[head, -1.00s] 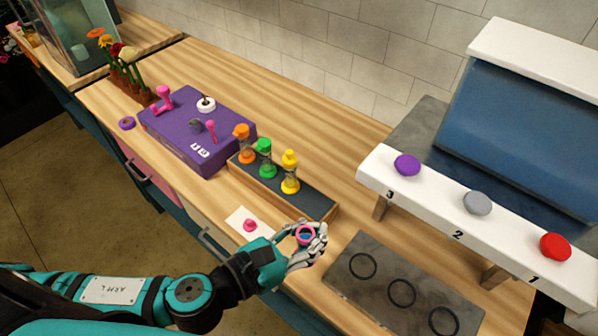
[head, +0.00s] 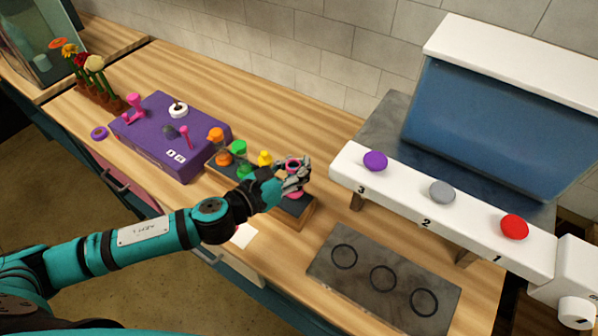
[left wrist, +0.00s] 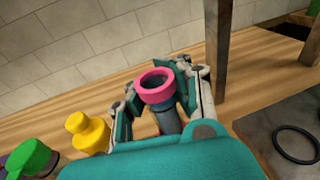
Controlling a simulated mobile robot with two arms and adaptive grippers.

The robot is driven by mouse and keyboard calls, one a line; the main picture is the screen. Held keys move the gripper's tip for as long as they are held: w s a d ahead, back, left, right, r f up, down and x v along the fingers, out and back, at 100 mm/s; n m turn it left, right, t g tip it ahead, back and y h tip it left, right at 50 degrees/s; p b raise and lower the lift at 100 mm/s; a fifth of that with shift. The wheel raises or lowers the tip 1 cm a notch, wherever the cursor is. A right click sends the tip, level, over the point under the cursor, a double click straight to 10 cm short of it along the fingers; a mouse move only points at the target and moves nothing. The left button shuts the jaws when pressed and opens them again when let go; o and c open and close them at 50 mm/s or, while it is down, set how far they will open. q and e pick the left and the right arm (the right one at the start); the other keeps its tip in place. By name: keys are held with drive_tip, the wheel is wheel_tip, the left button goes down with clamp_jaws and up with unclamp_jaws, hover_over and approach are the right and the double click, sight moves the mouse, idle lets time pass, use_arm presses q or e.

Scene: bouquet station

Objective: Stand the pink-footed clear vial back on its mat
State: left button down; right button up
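My left gripper (head: 296,178) is shut on the clear vial, which has a pink rim (head: 293,163). The gripper is over the right end of the dark-lined wooden tray (head: 291,221), right of the yellow-capped vial (head: 265,158). A pink part, likely the foot, shows just below the fingers; I cannot tell whether it touches the tray. In the left wrist view the pink rim (left wrist: 157,86) and greyish vial body (left wrist: 169,120) sit between the fingers, roughly upright. A white card (head: 243,236) is partly hidden behind my arm. My right gripper is not in view.
An orange-capped vial (head: 216,137) and a green-capped vial (head: 238,149) stand in the tray. A purple box (head: 150,140) is to the left. A grey slab with black rings (head: 326,266) and a white shelf with coloured knobs (head: 400,196) are to the right.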

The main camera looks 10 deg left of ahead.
use_arm(q)
wheel_tip(320, 180, down, 3)
drive_tip(key=shift+s+r, duration=0.1)
drive_tip(key=shift+r, duration=0.05)
drive_tip(key=shift+f, duration=0.25)
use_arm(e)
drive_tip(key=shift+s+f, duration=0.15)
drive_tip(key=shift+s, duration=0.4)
use_arm(q)
drive_tip(key=shift+f, duration=0.15)
drive_tip(key=c, duration=1.3)
unclamp_jaws()
drive_tip(key=shift+o, duration=0.2)
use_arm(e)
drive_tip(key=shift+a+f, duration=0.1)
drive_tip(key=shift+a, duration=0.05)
